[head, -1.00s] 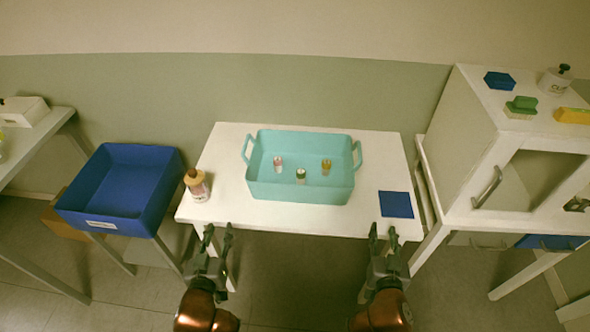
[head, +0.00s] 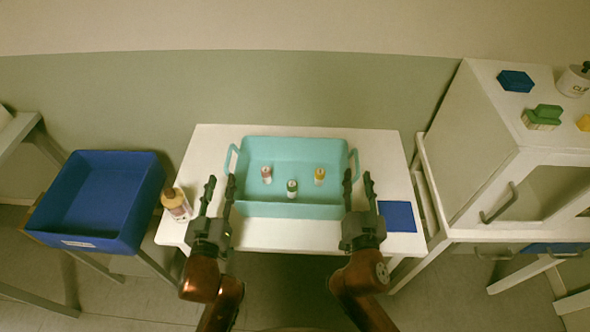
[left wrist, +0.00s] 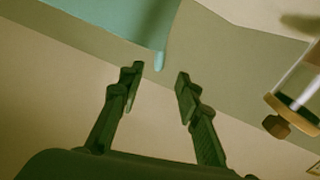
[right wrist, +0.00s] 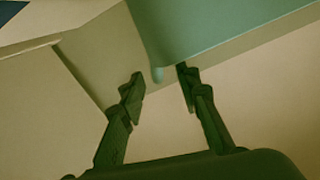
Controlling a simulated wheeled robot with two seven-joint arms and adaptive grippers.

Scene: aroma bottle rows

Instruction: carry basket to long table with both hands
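The teal basket (head: 265,211) stands on the small white table (head: 275,237). It holds three small bottles: a pink one (head: 266,176), a green one (head: 292,189) and a yellow one (head: 319,177). It has a loop handle at each side. My left gripper (head: 220,184) is open and empty beside the basket's left side; the left wrist view shows a handle end (left wrist: 160,62) just beyond the fingertips. My right gripper (head: 358,178) is open beside the right side; the right wrist view shows a handle end (right wrist: 157,74) near the fingertips. No long table can be made out for certain.
A tan bottle (head: 177,204) stands on the table left of my left gripper. A blue square (head: 398,216) lies at the table's right. A blue bin (head: 150,207) stands at left. A white cabinet (head: 480,150) with several items on top stands at right.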

